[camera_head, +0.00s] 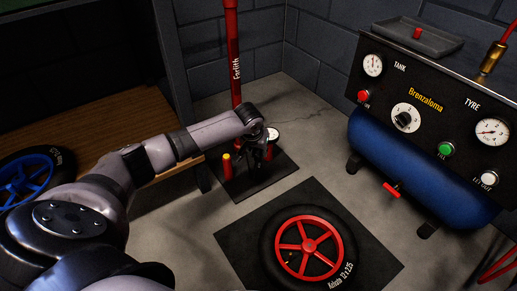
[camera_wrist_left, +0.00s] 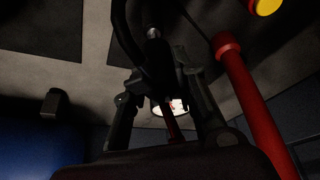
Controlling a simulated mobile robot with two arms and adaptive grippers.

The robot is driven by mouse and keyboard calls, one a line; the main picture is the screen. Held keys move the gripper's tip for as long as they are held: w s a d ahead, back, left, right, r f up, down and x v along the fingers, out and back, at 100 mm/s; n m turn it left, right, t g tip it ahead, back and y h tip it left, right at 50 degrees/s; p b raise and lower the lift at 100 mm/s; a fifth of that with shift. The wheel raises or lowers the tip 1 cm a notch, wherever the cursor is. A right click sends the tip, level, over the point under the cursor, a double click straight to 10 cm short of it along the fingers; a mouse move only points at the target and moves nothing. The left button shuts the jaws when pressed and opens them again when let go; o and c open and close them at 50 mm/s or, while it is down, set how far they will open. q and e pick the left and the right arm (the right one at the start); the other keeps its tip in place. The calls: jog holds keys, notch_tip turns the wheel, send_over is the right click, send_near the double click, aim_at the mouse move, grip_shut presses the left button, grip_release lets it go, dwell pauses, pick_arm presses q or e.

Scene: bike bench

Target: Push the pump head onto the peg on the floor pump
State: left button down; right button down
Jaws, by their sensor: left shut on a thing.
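The floor pump stands on a dark mat, its red barrel (camera_head: 234,70) upright and lettered "Farlith". Its white round gauge (camera_head: 273,134) shows just right of my left gripper (camera_head: 258,152). A short red post with a yellow top (camera_head: 226,160) stands left of the gripper, apart from it; it may be the peg. The yellow top also shows in the left wrist view (camera_wrist_left: 266,5). There, my left gripper (camera_wrist_left: 165,90) is shut on a dark thing, probably the pump head, with a dark piece (camera_wrist_left: 153,34) beyond the fingers. Its exact outline is lost in shadow. My right gripper is out of view.
A red-spoked wheel (camera_head: 309,247) lies on a black mat in front of the pump. A blue compressor (camera_head: 410,165) with a gauge panel stands at the right. A wooden bench (camera_head: 110,125) with a blue wheel (camera_head: 22,182) is at the left. Grey floor (camera_head: 330,150) between is clear.

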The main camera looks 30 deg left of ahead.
pick_arm(q)
jog(key=shift+f, duration=1)
jog(key=c, duration=1.2)
grip_release()
jog(key=shift+f, duration=0.1)
